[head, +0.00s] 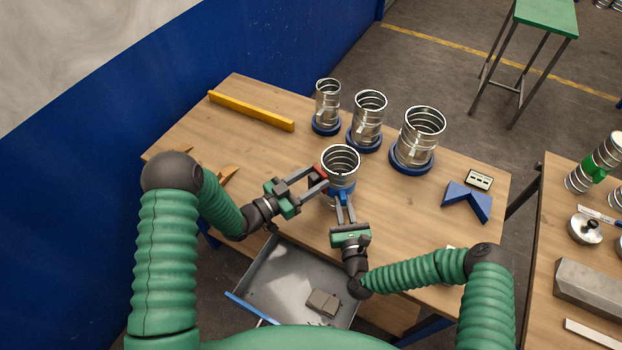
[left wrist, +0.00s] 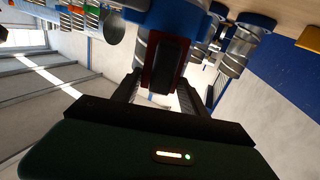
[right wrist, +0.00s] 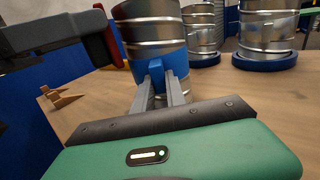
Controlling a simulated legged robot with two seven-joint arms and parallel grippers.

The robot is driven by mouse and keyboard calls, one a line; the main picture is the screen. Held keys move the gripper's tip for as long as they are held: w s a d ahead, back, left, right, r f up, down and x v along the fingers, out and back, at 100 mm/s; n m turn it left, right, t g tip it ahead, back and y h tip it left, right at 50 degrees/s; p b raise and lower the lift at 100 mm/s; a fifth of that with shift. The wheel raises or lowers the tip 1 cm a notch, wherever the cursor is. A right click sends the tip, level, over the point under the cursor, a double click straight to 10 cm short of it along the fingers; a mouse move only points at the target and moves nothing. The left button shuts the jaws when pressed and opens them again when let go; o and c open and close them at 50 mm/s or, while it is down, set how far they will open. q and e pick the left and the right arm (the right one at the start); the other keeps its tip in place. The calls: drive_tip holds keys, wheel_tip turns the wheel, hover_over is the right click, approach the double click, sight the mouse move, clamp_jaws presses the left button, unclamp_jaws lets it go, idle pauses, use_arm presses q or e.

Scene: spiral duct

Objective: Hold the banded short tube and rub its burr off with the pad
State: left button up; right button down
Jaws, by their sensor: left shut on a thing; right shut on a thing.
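The banded short tube (head: 341,160) is a ribbed metal tube with a blue band, held upright at the middle of the bench. My right gripper (head: 343,194) is shut on the blue tab of this band; the tab (right wrist: 156,72) shows between its fingers in the right wrist view. My left gripper (head: 321,173) is shut on the dark red pad (left wrist: 160,75), at the tube's left side. The pad also shows at the left in the right wrist view (right wrist: 110,46). I cannot tell whether it touches the tube. The burr is not discernible.
Three metal tubes on blue bases (head: 411,167) stand behind. A yellow bar (head: 250,111) lies at the back left. A blue V-shaped block (head: 467,201) and a small card (head: 479,180) lie right. An open drawer (head: 275,283) with grey pieces (head: 323,302) juts out in front.

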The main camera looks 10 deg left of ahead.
use_arm(q)
drive_tip(key=shift+w+d, duration=0.45)
drive_tip(key=shift+d, duration=0.05)
drive_tip(key=shift+r, duration=0.1)
drive_tip(key=shift+a+r, duration=0.1)
drive_tip(key=shift+r, duration=1.75)
drive_tip(key=shift+w+d+f, duration=0.1)
drive_tip(key=shift+d+f, duration=0.1)
drive_tip(key=shift+f, duration=1.8)
drive_tip(key=shift+v, duration=3)
